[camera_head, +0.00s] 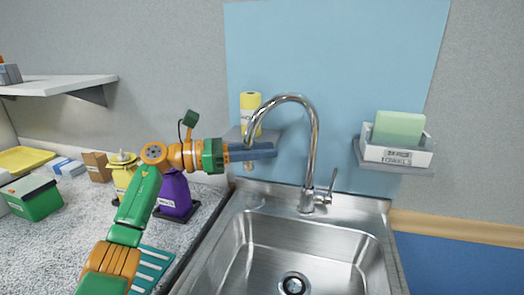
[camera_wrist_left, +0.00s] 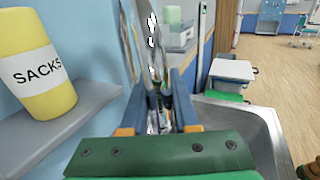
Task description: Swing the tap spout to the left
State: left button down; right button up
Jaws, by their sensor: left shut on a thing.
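The chrome tap (camera_head: 314,135) stands behind the sink on an upright column. Its arched spout (camera_head: 290,97) curves to the left of the column, and its end comes down at my left gripper (camera_head: 262,151). The gripper's blue-grey fingers are shut on the spout near its lower end and hide part of it. In the left wrist view, the shiny spout (camera_wrist_left: 153,65) rises between the two fingers of my left gripper (camera_wrist_left: 158,82). The tap lever (camera_head: 328,187) sits at the right of the column. My right gripper is in neither view.
A steel sink (camera_head: 255,240) lies below. A small shelf with a yellow "SACKS" roll (camera_wrist_left: 37,65) is close beside my left gripper. A shelf at right holds a white box (camera_head: 398,155) with a green block. A purple bottle (camera_head: 174,193) and other items stand on the left counter.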

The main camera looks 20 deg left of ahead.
pick_arm(q)
jog(key=shift+a, duration=0.1)
dwell(0.4)
jog(key=c, duration=0.7)
grip_release()
jog(key=shift+a, duration=0.1)
jog(key=shift+f, duration=0.1)
jog(key=b+v, duration=0.2)
jog(key=v, duration=0.5)
jog(key=shift+s+a, duration=0.1)
